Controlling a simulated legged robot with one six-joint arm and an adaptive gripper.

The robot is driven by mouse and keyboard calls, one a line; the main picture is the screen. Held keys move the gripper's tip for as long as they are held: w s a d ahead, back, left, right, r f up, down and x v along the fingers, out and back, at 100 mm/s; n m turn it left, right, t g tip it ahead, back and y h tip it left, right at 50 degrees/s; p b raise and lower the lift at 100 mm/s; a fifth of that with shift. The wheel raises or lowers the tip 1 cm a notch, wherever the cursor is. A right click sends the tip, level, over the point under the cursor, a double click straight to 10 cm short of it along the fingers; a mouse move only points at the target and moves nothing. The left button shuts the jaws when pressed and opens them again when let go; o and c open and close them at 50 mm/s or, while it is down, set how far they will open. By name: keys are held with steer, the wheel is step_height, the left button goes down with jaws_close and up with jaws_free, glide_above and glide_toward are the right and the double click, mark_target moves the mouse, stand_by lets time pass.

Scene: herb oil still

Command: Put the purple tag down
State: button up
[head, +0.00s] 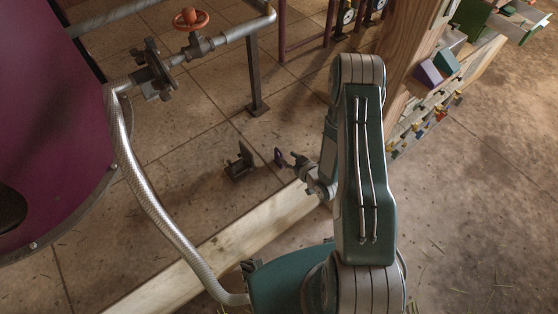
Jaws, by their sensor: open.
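A small dark purple piece (279,157), which looks like the purple tag, shows just left of the fingertips of my gripper (292,159). My gripper is small in the picture and points left, low over the tiled floor. Its jaws are open. I cannot tell whether the tag touches a finger or what it rests on. My own arm hides part of the area to the right of the gripper.
A dark metal bracket (240,163) stands on the tiles left of the gripper. A pale wooden beam (215,247) crosses the floor below. A ribbed hose (150,200) and purple vessel (45,130) are left. A wooden bench with a purple box (429,73) is right.

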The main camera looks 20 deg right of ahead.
mark_target(279, 151)
steer(key=x, duration=0.6)
steer(key=shift+a+r, duration=0.1)
jaws_close()
